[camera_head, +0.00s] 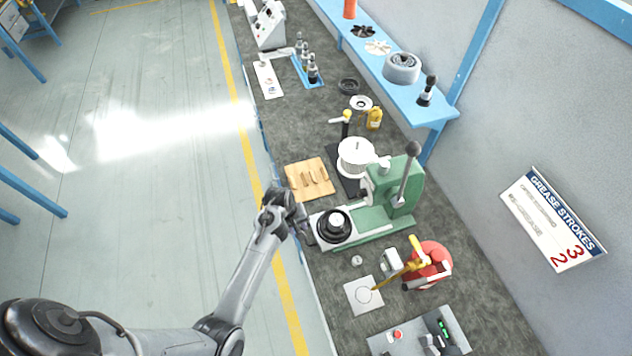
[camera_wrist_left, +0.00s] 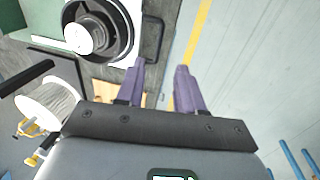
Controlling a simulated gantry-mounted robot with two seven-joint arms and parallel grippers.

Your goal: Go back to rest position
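My left arm comes in from the lower left in the head view. Its gripper (camera_head: 308,228) is at the bench's left edge, beside the green press (camera_head: 390,195) and the black round part (camera_head: 333,226) on the press's pale base. In the left wrist view the gripper's two purple fingers (camera_wrist_left: 160,85) stand apart with nothing between them. The black round part with its pale centre (camera_wrist_left: 80,38) shows at upper left there, apart from the fingers. My right gripper is in neither view.
A wooden block (camera_head: 309,179) and a white spool (camera_head: 356,157) sit behind the press. A red grease pot (camera_head: 430,265) and grey device (camera_head: 420,335) are in front. A blue shelf (camera_head: 400,92) runs along the wall.

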